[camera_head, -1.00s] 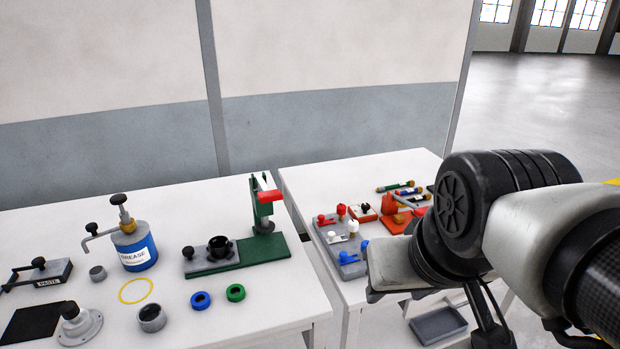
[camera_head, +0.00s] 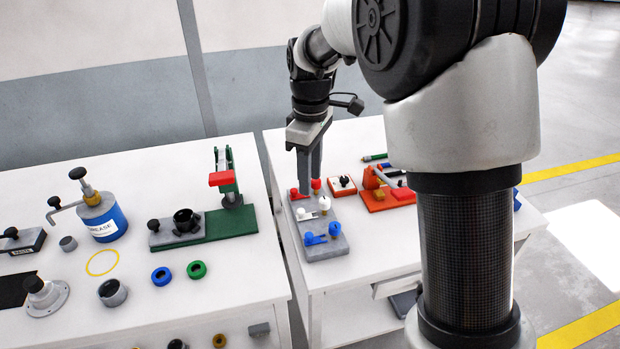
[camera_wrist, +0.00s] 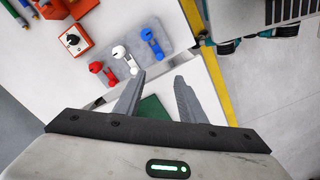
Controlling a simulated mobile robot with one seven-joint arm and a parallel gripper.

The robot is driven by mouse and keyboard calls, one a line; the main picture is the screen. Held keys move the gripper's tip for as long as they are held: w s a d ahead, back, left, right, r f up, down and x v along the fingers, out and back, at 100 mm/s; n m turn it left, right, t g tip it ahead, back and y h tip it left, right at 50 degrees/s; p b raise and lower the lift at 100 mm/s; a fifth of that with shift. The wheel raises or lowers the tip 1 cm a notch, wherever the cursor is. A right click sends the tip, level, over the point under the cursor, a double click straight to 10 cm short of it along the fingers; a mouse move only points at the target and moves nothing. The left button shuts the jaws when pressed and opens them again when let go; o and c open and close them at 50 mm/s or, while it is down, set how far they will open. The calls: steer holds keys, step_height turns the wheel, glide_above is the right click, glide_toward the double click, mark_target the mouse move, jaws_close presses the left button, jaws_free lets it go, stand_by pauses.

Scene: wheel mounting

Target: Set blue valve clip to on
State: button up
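The blue valve clip (camera_head: 315,239) is the nearest of three coloured valves on a grey plate (camera_head: 326,252) on the right table. It has a blue knob beside it. The blue valve also shows in the wrist view (camera_wrist: 152,42), beyond the fingertips. The white valve (camera_head: 308,213) is in the middle and the red valve (camera_head: 299,193) is farthest back. My gripper (camera_head: 309,180) points down above the far end of the plate in the head view. In the wrist view its fingers (camera_wrist: 159,78) are apart with nothing between them. It does not appear to touch the blue clip.
A red-and-white box with a black knob (camera_head: 342,185) and an orange fixture (camera_head: 388,197) stand right of the plate. The left table holds a blue grease can (camera_head: 103,218) and a green press stand (camera_head: 232,222). My arm hides part of the right table.

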steer(key=b, duration=0.3)
glide_toward(309, 234)
step_height(309, 234, down, 8)
steer(key=shift+w+r, duration=0.1)
steer(key=shift+r, duration=0.1)
jaws_close()
